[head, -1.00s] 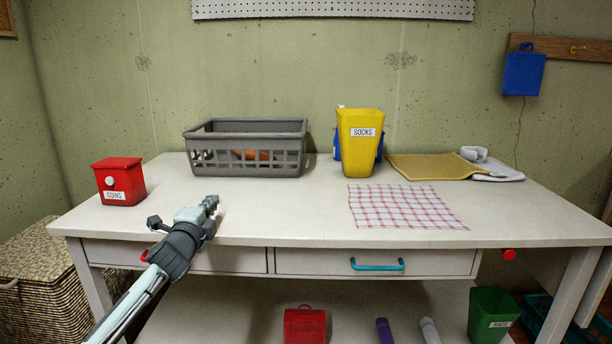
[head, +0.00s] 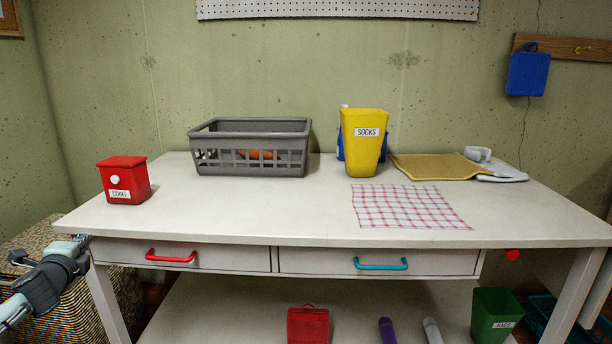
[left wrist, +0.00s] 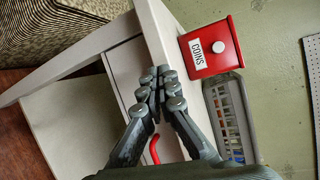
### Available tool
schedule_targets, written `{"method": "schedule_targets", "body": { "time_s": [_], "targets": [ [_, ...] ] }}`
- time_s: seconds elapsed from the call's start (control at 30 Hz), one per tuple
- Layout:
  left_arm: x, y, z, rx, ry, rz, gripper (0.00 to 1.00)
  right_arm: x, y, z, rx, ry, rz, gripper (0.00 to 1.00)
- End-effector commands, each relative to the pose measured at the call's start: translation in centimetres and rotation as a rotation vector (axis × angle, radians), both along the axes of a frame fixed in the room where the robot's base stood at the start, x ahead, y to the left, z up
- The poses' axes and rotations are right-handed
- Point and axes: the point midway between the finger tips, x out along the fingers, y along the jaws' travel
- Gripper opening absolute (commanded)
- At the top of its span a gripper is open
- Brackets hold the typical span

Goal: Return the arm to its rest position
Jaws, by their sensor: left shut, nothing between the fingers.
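My left gripper (head: 80,243) is at the left side of the head view, beside the table's front left corner and a little below the height of the red coins box. It is shut and empty. In the left wrist view its closed fingers (left wrist: 158,82) point toward the table, with the red coins box (left wrist: 211,48) beyond them. My left arm comes in from the lower left. My right gripper is in neither view.
The white table (head: 270,215) holds the coins box (head: 124,180), a grey basket (head: 250,168), a yellow socks bin (head: 363,150), a checked cloth (head: 410,207) and a yellow mat (head: 435,167). Below are two shut drawers. A woven hamper (head: 60,285) stands at left.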

Motion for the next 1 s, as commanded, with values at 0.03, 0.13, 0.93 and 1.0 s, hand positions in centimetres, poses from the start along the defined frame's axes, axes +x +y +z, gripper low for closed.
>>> {"method": "schedule_targets", "body": {
  "time_s": [0.03,0.13,0.93,1.0],
  "targets": [
    [-1.8,0.4,-3.0,-0.049,0.039,0.034,0.00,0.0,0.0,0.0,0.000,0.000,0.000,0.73],
    [-5.9,1.6,-8.5,-0.159,0.109,0.126,0.00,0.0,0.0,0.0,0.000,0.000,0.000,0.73],
    [-34.2,0.3,-31.2,-0.676,0.406,0.748,0.00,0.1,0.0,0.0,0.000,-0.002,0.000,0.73],
    [-35.1,-2.2,-33.0,-0.738,0.420,0.765,0.00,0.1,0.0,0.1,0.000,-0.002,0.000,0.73]
  ]
}}
